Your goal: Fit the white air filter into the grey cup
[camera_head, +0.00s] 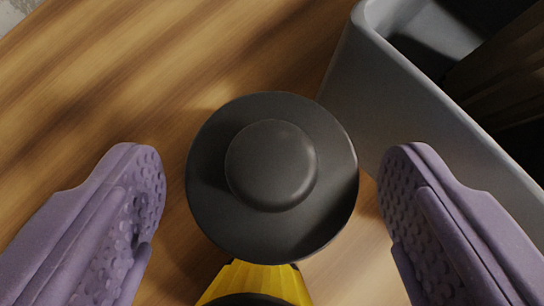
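My gripper (272,172) shows as two purple fingers with bumpy inner pads, spread wide apart, one at the left and one at the right. Between them, seen from above, is a dark grey or black round object (271,165) with a raised round knob on its top. Clear gaps show on both sides between it and the fingers. I see no white air filter in this view. I cannot make out a grey cup either.
A grey open container (400,90) with a rounded corner stands at the upper right, close to the round object and the right finger. Dark brown items lie inside it. A ribbed yellow object (262,283) sits at the bottom. The wooden surface (120,80) is clear at upper left.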

